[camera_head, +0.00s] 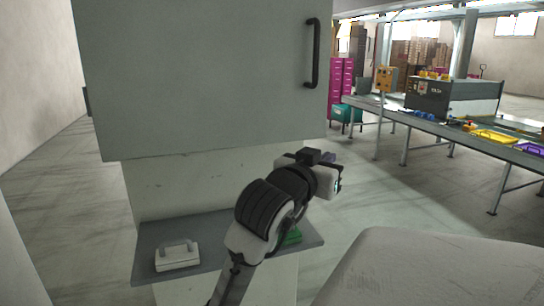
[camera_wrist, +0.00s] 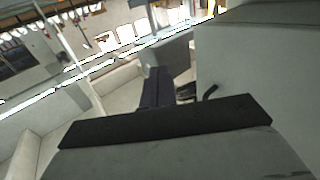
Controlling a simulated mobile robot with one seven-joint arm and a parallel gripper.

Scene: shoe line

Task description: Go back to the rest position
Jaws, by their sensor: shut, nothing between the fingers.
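My gripper (camera_head: 329,158) is at the end of my raised arm, in front of the lower right of the big grey cabinet. Its dark fingers (camera_wrist: 156,88) show in the middle of the wrist view, shut together with nothing between them. The head view shows them only small and partly hidden behind the wrist. No object hangs from the gripper.
The cabinet (camera_head: 200,80) has a black handle (camera_head: 312,53). On the low grey shelf (camera_head: 215,236) are a white handled block (camera_head: 177,256) and a green item (camera_head: 292,236), partly behind my arm. A conveyor line (camera_head: 440,127) stands at right; floor between is clear.

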